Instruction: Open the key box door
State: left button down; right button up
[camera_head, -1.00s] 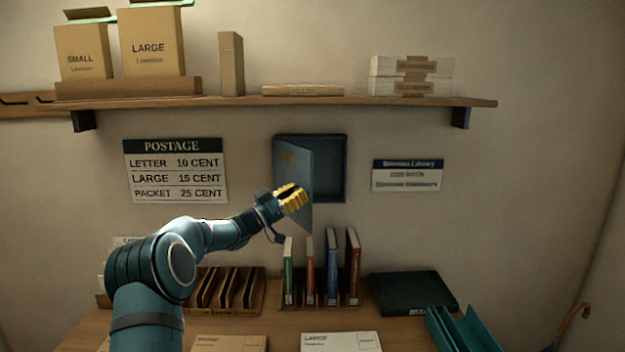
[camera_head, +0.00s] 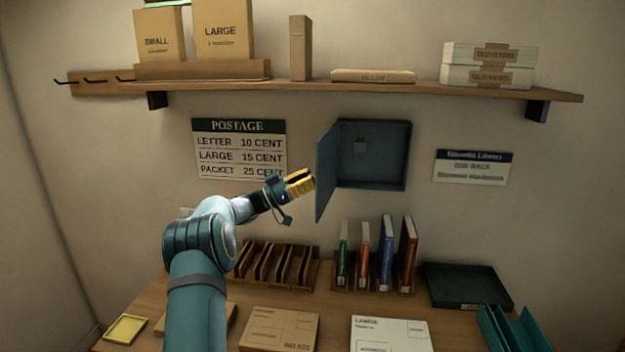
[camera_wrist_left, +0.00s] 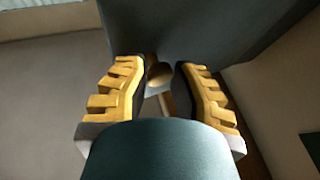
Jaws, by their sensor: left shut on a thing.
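The dark blue-grey key box (camera_head: 392,180) is on the wall below the shelf. Its door (camera_head: 325,172) is hinged on the left and stands swung well out, almost edge-on in the head view, so the inside shows. My left gripper (camera_head: 301,182) is at the door's left, outer side. In the left wrist view its yellow fingers (camera_wrist_left: 160,88) are shut on a small pale knob (camera_wrist_left: 160,74) by the dark door panel (camera_wrist_left: 205,30). My right gripper is not in view.
A wooden shelf (camera_head: 420,88) with boxes runs above the key box. A postage sign (camera_head: 238,150) is on the wall behind my left gripper. Upright books (camera_head: 386,252) and a dark tray (camera_head: 466,286) stand on the desk below. The air right of the box is clear.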

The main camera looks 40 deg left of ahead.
pick_arm(q)
jog(key=shift+a+r, duration=0.25)
jog(key=shift+r, duration=0.2)
jog(key=shift+d+r, duration=0.1)
jog(key=c, duration=0.8)
grip_release()
jog(key=shift+w, duration=0.15)
jog(key=shift+o, duration=0.2)
jog(key=v, duration=1.2)
jog(key=shift+f, duration=0.35)
jog(key=shift+w+d, duration=0.1)
